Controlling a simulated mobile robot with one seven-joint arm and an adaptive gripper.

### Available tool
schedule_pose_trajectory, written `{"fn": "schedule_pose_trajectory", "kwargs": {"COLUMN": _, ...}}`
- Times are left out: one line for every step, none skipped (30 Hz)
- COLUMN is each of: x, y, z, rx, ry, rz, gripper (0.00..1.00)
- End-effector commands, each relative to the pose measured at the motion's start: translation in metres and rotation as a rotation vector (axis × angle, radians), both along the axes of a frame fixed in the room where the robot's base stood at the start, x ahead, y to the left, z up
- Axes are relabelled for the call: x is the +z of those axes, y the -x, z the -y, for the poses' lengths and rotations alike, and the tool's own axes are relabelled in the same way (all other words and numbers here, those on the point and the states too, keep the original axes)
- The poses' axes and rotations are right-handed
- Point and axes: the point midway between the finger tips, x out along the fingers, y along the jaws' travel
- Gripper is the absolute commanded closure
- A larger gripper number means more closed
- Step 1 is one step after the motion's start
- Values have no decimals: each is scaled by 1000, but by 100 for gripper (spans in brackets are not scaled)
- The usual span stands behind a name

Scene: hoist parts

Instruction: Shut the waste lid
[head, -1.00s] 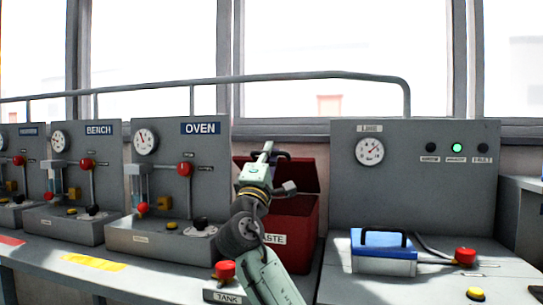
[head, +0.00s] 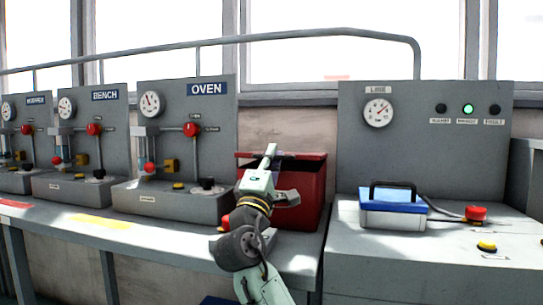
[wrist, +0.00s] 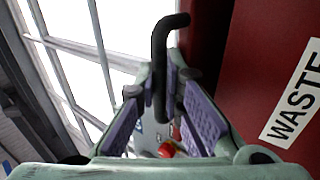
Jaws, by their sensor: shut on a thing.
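In the wrist view, the purple-padded fingers of my gripper (wrist: 160,98) are shut on the black lid handle (wrist: 160,55). The red bin wall with its WASTE label (wrist: 294,98) is to the right.
The oven panel (head: 215,125) stands left of the bin. The line panel (head: 355,150) stands right, with a blue-topped box (head: 393,207) and a red knob (head: 476,213) before it. A grey rail (head: 300,36) runs above.

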Motion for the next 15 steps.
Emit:
{"fn": "schedule_pose_trajectory", "kwargs": {"x": 1, "y": 1, "z": -1, "rx": 2, "ry": 0, "rz": 3, "gripper": 100}}
{"fn": "schedule_pose_trajectory", "kwargs": {"x": 1, "y": 1, "z": -1, "rx": 3, "ry": 0, "rz": 3, "gripper": 100}}
{"fn": "schedule_pose_trajectory", "kwargs": {"x": 1, "y": 1, "z": -1, "rx": 3, "ry": 0, "rz": 3, "gripper": 100}}
{"fn": "schedule_pose_trajectory", "kwargs": {"x": 1, "y": 2, "z": -1, "rx": 3, "ry": 1, "rz": 4, "gripper": 100}}
{"fn": "schedule_pose_trajectory", "kwargs": {"x": 1, "y": 2, "z": -1, "rx": 3, "ry": 1, "rz": 4, "gripper": 100}}
{"fn": "schedule_pose_trajectory", "kwargs": {"x": 1, "y": 2, "z": -1, "rx": 3, "ry": 1, "rz": 4, "gripper": 100}}
{"fn": "schedule_pose_trajectory", "kwargs": {"x": 2, "y": 2, "z": -1, "rx": 3, "ry": 1, "rz": 4, "gripper": 90}}
{"fn": "schedule_pose_trajectory", "kwargs": {"x": 2, "y": 2, "z": -1, "rx": 3, "ry": 1, "rz": 4, "gripper": 88}}
{"fn": "schedule_pose_trajectory", "kwargs": {"x": 2, "y": 2, "z": -1, "rx": 3, "ry": 1, "rz": 4, "gripper": 86}}
{"fn": "schedule_pose_trajectory", "kwargs": {"x": 2, "y": 2, "z": -1, "rx": 3, "ry": 1, "rz": 4, "gripper": 84}}
{"fn": "schedule_pose_trajectory", "kwargs": {"x": 2, "y": 1, "z": -1, "rx": 3, "ry": 1, "rz": 4, "gripper": 82}}
{"fn": "schedule_pose_trajectory", "kwargs": {"x": 1, "y": 1, "z": -1, "rx": 3, "ry": 1, "rz": 4, "gripper": 82}}
{"fn": "schedule_pose_trajectory", "kwargs": {"x": 1, "y": 1, "z": -1, "rx": 3, "ry": 0, "rz": 3, "gripper": 82}}
{"fn": "schedule_pose_trajectory", "kwargs": {"x": 1, "y": 1, "z": -1, "rx": 3, "ry": 0, "rz": 3, "gripper": 82}}
{"fn": "schedule_pose_trajectory", "kwargs": {"x": 1, "y": 1, "z": -1, "rx": 3, "ry": 0, "rz": 3, "gripper": 82}}
